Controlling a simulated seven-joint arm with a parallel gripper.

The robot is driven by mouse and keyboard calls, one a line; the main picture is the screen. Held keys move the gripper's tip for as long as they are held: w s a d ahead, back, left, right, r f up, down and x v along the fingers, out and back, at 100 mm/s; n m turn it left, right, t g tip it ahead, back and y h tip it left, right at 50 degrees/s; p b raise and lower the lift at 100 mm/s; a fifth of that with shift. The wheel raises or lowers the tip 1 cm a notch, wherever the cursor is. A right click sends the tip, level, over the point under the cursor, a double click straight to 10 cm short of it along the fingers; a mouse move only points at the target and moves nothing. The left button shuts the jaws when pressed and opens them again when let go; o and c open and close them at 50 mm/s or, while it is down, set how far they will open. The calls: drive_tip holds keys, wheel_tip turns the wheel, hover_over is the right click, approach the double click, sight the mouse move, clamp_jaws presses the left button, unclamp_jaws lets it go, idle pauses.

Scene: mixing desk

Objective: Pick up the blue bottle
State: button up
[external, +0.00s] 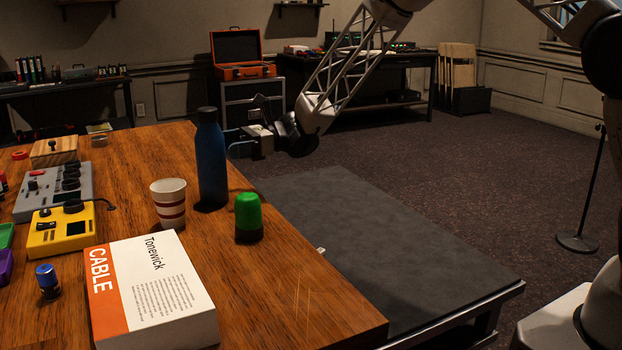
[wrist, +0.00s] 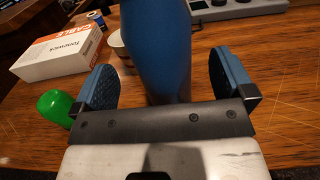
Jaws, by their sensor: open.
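The blue bottle (external: 212,165) stands upright on the wooden desk near its right edge and has a dark cap. In the wrist view the blue bottle (wrist: 160,50) rises between the two blue finger pads of my gripper (wrist: 165,78). The pads are apart, with a gap visible on each side of the bottle. In the external view my gripper (external: 245,140) is at the bottle's right side, at about its mid-height, and the bottle hides part of the fingers. The bottle's top is out of the wrist view.
A striped cup (external: 169,203) stands left of the bottle and a green-capped container (external: 248,217) stands in front of it. A white and orange box (external: 155,290), a yellow device (external: 62,228) and a grey device (external: 55,190) are on the desk. A grey platform (external: 370,240) lies to the right.

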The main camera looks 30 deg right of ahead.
sight(210, 146)
drive_tip(key=shift+a, duration=0.1)
drive_tip(key=shift+a+r, duration=0.1)
drive_tip(key=shift+a, duration=2.5)
drive_tip(key=c, duration=1.3)
drive_tip(key=shift+o, duration=0.2)
drive_tip(key=shift+r, duration=0.15)
